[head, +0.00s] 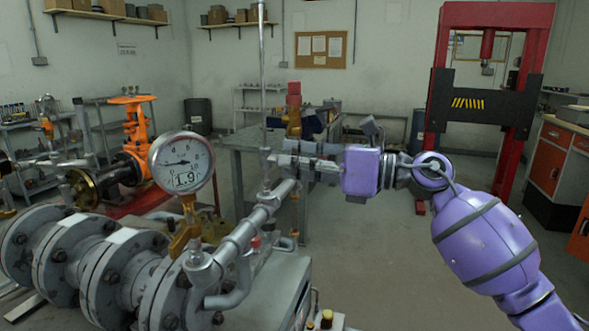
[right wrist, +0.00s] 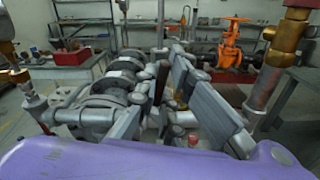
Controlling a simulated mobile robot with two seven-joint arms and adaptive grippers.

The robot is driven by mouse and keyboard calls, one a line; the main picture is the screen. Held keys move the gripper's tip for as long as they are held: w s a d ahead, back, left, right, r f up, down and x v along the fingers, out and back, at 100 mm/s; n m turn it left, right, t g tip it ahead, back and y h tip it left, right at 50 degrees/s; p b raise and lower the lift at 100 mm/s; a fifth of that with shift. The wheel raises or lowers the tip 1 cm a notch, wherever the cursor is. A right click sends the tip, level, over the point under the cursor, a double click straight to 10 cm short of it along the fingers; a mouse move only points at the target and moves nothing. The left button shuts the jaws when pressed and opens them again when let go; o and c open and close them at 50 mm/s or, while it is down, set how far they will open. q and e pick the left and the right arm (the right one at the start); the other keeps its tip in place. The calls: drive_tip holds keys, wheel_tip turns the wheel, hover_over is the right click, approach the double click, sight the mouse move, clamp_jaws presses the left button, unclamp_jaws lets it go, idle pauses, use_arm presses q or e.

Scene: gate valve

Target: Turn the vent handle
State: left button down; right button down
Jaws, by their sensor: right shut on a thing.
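My right gripper (head: 282,158) reaches in from the right at the pipework, its fingers level beside the thin upright pipe (head: 262,90). In the right wrist view its two grey fingers (right wrist: 165,72) stand on either side of a dark narrow bar (right wrist: 160,84), which looks like the vent handle. The gripper is shut on it. In the head view the fingers hide most of the handle, so its angle is hard to tell. The pressure gauge (head: 181,163) reads 1.9 on its display. My left gripper is not in view.
A large flanged pipe (head: 60,248) fills the lower left, with a slanting pipe (head: 240,234) joined to it. An orange gate valve (head: 136,125) stands behind. A red press frame (head: 505,130) stands back right. Open floor (head: 375,240) lies below my right arm.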

drive_tip(key=shift+n+b, duration=0.3)
drive_tip(key=shift+n, duration=0.2)
drive_tip(key=c, duration=1.9)
unclamp_jaws()
drive_tip(key=shift+o, duration=0.2)
drive_tip(key=v, duration=1.2)
